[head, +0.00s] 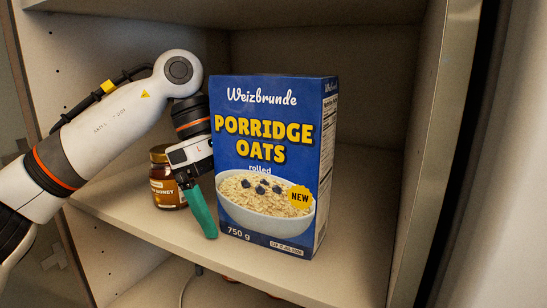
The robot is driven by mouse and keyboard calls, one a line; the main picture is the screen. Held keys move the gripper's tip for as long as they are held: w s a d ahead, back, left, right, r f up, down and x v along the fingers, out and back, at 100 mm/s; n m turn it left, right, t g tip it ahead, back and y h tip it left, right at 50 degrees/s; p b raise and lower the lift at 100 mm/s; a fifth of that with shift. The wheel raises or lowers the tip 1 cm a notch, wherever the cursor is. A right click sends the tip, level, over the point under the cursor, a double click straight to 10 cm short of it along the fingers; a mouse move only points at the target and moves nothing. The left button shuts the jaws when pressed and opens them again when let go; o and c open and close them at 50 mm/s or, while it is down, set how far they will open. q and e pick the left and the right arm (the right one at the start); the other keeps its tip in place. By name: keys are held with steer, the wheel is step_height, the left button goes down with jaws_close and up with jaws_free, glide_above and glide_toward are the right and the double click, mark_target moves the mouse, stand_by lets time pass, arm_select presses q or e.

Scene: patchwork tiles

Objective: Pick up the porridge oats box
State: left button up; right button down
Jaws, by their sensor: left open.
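The porridge oats box (272,140) is blue with yellow lettering and a bowl of oats on its front. It stands upright on the cabinet shelf in the head view, its front turned towards me and its narrow right side showing. My left gripper (209,234) is at the box's left side, pointing down. One green finger shows beside the box's lower left edge. The other finger is hidden, and I cannot tell whether the gripper touches the box. The gripper is open. My right gripper is not in view.
A honey jar (166,183) with a gold lid stands behind my left gripper, left of the box. The cabinet shelf (350,262) has free room right of the box. The cabinet's side walls and an upper shelf (330,12) enclose the space.

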arm_select(q)
steer(key=shift+f, duration=0.15)
steer(key=c, duration=1.6)
steer(key=shift+w, duration=0.1)
steer(key=shift+c, duration=0.5)
steer(key=shift+r, duration=0.25)
